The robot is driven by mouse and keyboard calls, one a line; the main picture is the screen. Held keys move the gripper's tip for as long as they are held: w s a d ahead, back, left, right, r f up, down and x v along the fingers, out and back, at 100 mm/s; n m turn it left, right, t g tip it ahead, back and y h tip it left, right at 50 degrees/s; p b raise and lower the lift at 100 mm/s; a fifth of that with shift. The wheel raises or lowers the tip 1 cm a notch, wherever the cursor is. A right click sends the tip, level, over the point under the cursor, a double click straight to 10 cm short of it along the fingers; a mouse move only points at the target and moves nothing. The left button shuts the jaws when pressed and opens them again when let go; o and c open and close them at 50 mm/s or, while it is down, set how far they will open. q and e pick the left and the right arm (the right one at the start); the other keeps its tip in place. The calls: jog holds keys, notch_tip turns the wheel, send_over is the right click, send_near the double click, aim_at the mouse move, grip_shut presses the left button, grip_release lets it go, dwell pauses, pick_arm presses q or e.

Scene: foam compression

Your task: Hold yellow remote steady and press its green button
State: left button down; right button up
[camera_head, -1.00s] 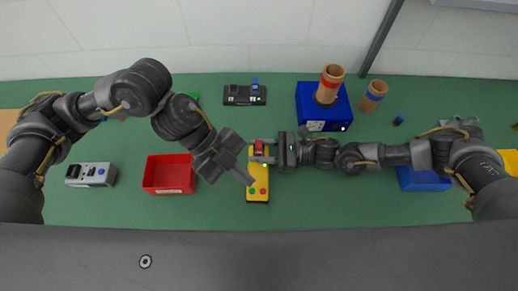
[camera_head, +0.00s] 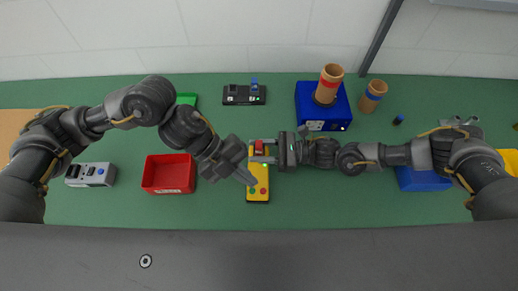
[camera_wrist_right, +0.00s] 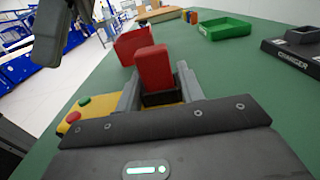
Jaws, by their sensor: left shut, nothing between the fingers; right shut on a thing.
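The yellow remote (camera_head: 258,196) lies upright in the picture on the green table, with a red block-like part (camera_head: 258,147) at its far end. My right gripper (camera_head: 262,157) is shut on the remote from the right.
A red bin (camera_head: 168,190) stands left of the remote, and a grey device (camera_head: 91,174) farther left. A black charger (camera_head: 244,96) lies at the back. A blue box (camera_head: 310,110) with a brown cylinder (camera_head: 329,88) stands at the back right. Table in front of the remote is clear.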

aim_at(248, 189)
pick_arm(q)
jog(key=shift+f, duration=2)
dwell(0.5)
jog(key=shift+f, duration=0.4)
